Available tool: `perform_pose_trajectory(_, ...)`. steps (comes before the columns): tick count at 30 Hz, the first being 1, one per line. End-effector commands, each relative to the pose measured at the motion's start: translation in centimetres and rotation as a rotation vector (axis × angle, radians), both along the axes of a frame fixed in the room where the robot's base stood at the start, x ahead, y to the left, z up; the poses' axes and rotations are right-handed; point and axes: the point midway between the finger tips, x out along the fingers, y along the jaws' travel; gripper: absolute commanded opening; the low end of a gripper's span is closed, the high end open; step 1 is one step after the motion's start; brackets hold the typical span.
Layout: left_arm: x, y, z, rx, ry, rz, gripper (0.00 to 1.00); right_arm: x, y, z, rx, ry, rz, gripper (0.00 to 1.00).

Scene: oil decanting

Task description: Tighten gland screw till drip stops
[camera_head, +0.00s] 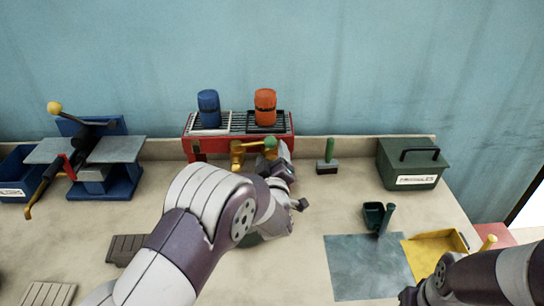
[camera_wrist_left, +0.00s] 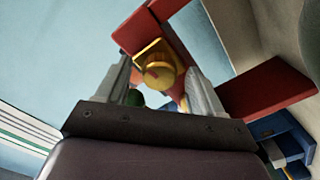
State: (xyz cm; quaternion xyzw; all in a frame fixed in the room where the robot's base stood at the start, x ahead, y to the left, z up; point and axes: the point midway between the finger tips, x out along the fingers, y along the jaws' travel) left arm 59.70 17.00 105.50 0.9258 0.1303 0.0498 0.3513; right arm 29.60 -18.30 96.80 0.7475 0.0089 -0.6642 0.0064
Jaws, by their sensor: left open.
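A brass tap (camera_head: 238,152) sticks out from the front of a red drum stand (camera_head: 198,146) at the back of the bench. A green knob (camera_head: 270,142) shows at its right end. My left gripper (camera_head: 284,160) is at the tap's right side, and my wrist hides part of it. In the left wrist view the jaws (camera_wrist_left: 165,90) stand apart, with the round brass end of the tap (camera_wrist_left: 158,72) showing between and beyond them. I cannot tell whether a finger touches it. The gland screw and any drip cannot be made out. My right gripper is out of view; only its arm shows.
A blue can (camera_head: 208,108) and an orange can (camera_head: 265,107) stand on the stand's grates. A green-handled brush (camera_head: 327,158) and a green box (camera_head: 410,165) are to the right. A blue clamp device (camera_head: 105,180) is at left. A grey mat (camera_head: 350,275) lies at front right.

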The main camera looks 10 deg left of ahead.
Motion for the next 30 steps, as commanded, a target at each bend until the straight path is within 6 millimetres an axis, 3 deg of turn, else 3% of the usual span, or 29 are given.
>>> perform_pose_trajectory(5,0.01,0.00,-0.02,0.000,0.000,0.000,0.67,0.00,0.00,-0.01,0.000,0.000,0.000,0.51)
perform_pose_trajectory(11,-0.02,-0.02,-0.03,0.000,0.001,-0.001,0.11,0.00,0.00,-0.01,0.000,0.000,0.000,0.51)
perform_pose_trajectory(21,-0.03,-0.01,-0.08,0.037,0.012,0.000,0.11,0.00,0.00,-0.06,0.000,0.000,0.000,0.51)
perform_pose_trajectory(30,-0.04,0.04,-0.17,0.225,0.068,0.000,0.11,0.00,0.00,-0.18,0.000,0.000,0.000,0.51)
